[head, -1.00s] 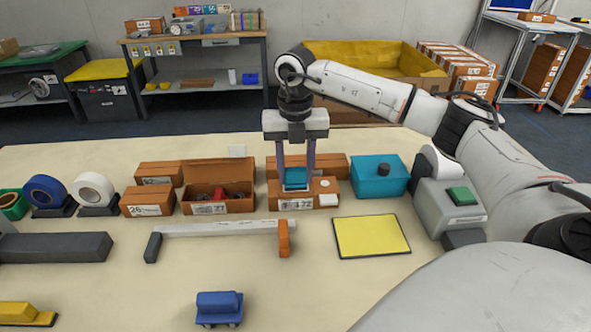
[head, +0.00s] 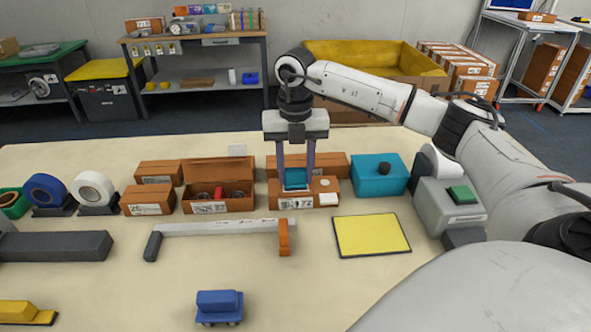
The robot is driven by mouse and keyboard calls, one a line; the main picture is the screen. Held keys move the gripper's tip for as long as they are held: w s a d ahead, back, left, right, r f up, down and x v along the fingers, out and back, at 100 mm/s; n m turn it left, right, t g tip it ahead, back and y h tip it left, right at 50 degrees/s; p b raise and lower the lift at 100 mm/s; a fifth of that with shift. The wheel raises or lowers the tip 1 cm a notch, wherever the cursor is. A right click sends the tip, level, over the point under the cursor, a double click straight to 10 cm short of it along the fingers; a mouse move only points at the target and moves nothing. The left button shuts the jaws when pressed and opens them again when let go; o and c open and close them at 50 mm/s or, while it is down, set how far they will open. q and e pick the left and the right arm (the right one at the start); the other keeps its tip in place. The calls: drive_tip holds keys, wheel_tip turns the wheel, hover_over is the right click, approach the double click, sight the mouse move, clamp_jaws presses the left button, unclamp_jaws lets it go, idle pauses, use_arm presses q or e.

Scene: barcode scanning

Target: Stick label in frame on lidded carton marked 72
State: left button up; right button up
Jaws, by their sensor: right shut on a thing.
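The lidded carton marked 72 (head: 275,200) is brown and stands closed near the middle of the table, its numbered white label on the front. My right gripper (head: 296,182) points straight down at the carton's top, its fingers shut on a small blue piece (head: 296,177). The piece is at the lid, left of its centre; I cannot tell whether it touches the lid. Whether a frame is marked under the blue piece is hidden. My left gripper is not in view.
An open carton marked 77 (head: 238,204) stands left, a closed carton (head: 340,160) behind. A teal box (head: 378,180) and a grey device with a green button (head: 448,212) stand right. A low white bar (head: 225,228) and yellow mat (head: 372,235) lie in front.

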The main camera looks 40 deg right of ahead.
sight(296, 169)
wheel_tip(296, 169, up, 2)
drive_tip(key=shift+r+p, duration=0.2)
drive_tip(key=shift+p, duration=0.65)
drive_tip(key=shift+r, duration=2.2)
